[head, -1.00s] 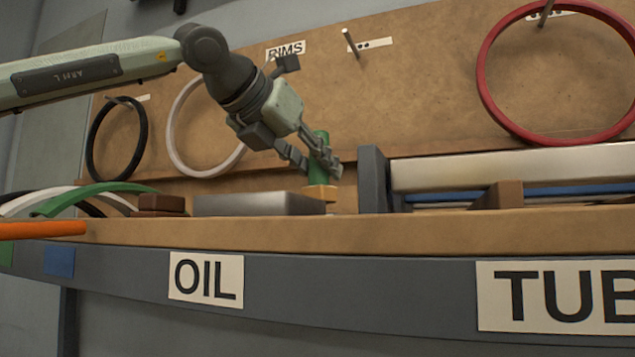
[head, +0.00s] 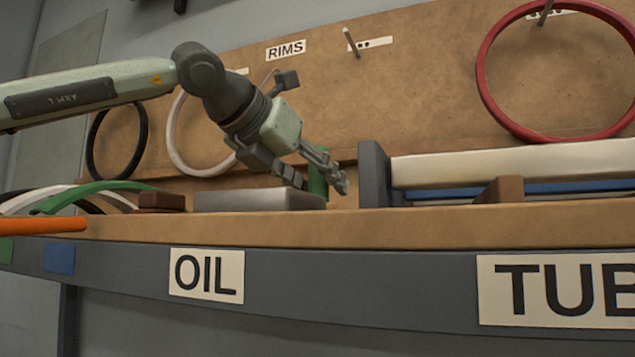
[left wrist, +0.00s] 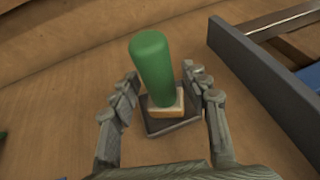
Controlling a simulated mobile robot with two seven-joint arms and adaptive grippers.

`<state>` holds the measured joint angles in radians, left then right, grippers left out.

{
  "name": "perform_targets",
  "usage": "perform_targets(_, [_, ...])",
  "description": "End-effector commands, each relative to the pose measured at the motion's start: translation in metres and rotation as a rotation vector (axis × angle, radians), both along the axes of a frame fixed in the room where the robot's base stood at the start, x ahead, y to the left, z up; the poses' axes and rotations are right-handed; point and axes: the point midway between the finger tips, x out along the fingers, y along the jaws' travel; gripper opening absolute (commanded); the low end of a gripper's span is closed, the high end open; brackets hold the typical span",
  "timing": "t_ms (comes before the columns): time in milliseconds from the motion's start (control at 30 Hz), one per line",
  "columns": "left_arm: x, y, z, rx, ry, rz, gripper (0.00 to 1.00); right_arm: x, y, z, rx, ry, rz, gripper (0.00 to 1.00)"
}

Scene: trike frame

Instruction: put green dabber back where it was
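The green dabber (head: 318,184) stands upright on the shelf, behind the right end of a grey block. In the left wrist view the green dabber (left wrist: 154,68) has a green handle on a pale square base, which rests on a small dark square pad (left wrist: 172,127). My left gripper (head: 322,186) reaches down around it. In the left wrist view the fingers of my left gripper (left wrist: 163,88) stand apart on either side of the dabber, with gaps visible beside the handle. In the head view the dabber's base is hidden. My right gripper is not in view.
A grey upright divider (head: 373,175) stands just right of my left gripper. The flat grey block (head: 255,200) and a brown block (head: 161,202) lie to the left. An OIL label (head: 206,276) is on the shelf front below. Rims hang on the back board.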

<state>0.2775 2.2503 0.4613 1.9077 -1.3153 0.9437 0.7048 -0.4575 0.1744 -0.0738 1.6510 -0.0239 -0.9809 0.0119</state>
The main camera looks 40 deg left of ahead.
Motion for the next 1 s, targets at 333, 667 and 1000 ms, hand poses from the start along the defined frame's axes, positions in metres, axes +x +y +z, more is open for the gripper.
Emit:
perform_targets(333, [0.0, 0.0, 0.003, 0.0, 0.0, 0.0, 0.46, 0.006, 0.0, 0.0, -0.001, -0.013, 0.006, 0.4])
perform_targets(667, [-0.063, 0.0, 0.028, -0.001, -0.006, 0.0, 0.46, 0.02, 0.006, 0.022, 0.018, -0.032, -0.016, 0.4])
perform_targets(1000, [-0.108, -0.001, 0.046, 0.0, -0.001, 0.0, 0.46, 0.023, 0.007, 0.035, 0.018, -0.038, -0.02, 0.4])
